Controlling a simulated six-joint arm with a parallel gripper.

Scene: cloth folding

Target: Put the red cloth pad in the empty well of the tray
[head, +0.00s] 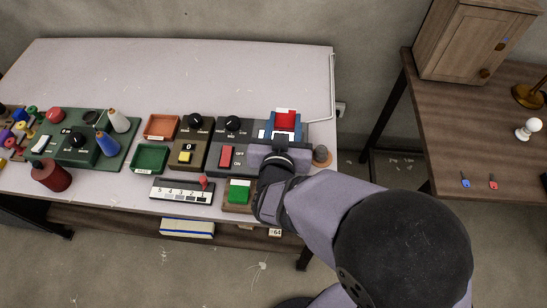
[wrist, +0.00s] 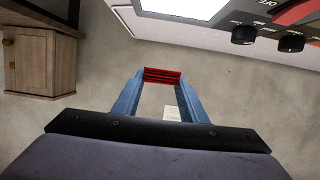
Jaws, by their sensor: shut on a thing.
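My gripper (head: 284,128) is over the right end of the white table, its blue fingers pointing towards the back. It is shut on the red cloth pad (head: 285,117), which shows as a red patch at the fingertips. In the wrist view the pad (wrist: 162,76) is a red band with dark lines, spanning the gap between the two blue fingers (wrist: 161,82). An orange open tray (head: 161,127) and a green open tray (head: 150,158) lie left of the gripper, apart from it. I cannot tell which tray has the well. My gripper hides part of the table.
Control boxes with knobs (head: 232,124) and a red switch (head: 226,157) stand left of the gripper. A brown block with a green top (head: 238,193) is at the front edge. The table's back (head: 180,75) is clear. A wooden cabinet (head: 470,40) stands on the right table.

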